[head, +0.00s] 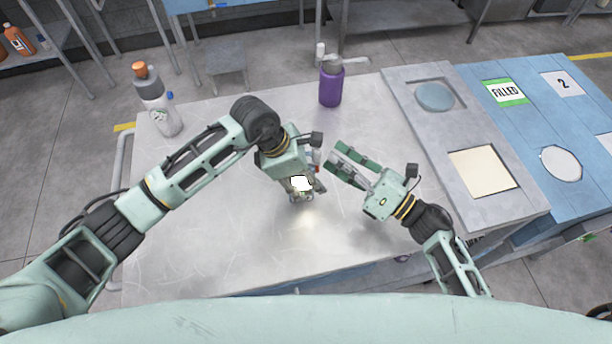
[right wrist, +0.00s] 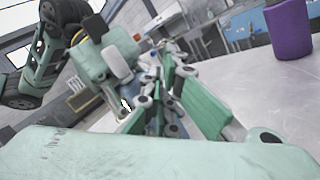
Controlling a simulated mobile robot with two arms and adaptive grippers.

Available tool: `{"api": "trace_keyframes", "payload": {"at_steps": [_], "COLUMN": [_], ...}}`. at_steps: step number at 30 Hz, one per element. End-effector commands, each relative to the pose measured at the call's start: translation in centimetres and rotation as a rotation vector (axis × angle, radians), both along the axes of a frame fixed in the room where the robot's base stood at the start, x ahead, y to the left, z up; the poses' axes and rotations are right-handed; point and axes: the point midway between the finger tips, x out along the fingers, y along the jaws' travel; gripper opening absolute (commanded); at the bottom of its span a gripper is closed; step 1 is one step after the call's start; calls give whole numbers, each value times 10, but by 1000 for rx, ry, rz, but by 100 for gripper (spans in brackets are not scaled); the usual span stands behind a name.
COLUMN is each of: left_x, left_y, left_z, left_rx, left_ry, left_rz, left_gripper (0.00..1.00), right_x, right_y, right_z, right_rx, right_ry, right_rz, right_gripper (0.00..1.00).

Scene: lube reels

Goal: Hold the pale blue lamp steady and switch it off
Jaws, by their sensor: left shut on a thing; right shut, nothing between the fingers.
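The lamp (head: 301,183) shows in the head view as a bright white lit face near the middle of the table, with a glow on the tabletop just below it. Most of its body is hidden by my left gripper, so its pale blue colour and its switch cannot be made out. My left gripper (head: 304,187) is shut on the lamp. My right gripper (head: 338,160) is shut and empty, a little to the right of the lamp and apart from it in the head view. In the right wrist view, its green fingers reach towards my left gripper.
A purple bottle (head: 331,86) stands at the table's back edge. A grey panel (head: 443,118) with a round and a square inset lies at the right. The front left of the table (head: 190,240) is clear.

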Motion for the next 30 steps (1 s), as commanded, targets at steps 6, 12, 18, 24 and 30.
{"api": "trace_keyframes", "payload": {"at_steps": [6,12,18,24,30], "left_x": [0,0,0,0,0], "left_y": [0,0,-1,-1,-1], "left_z": [1,1,1,1,1], "left_rx": [-1,-2,-2,-2,-2], "left_ry": [-1,-2,-2,-2,-2], "left_rz": [-1,-1,-1,-1,-1], "left_gripper": [3,3,3,3,3], "right_x": [-1,-2,-2,-2,-2], "right_y": [8,9,10,12,13], "right_z": [1,1,0,0,0], "right_rx": [1,0,1,1,1], "right_ry": [-1,0,0,0,0], "right_rz": [2,1,2,2,2], "right_gripper": [0,0,0,0,0]}}
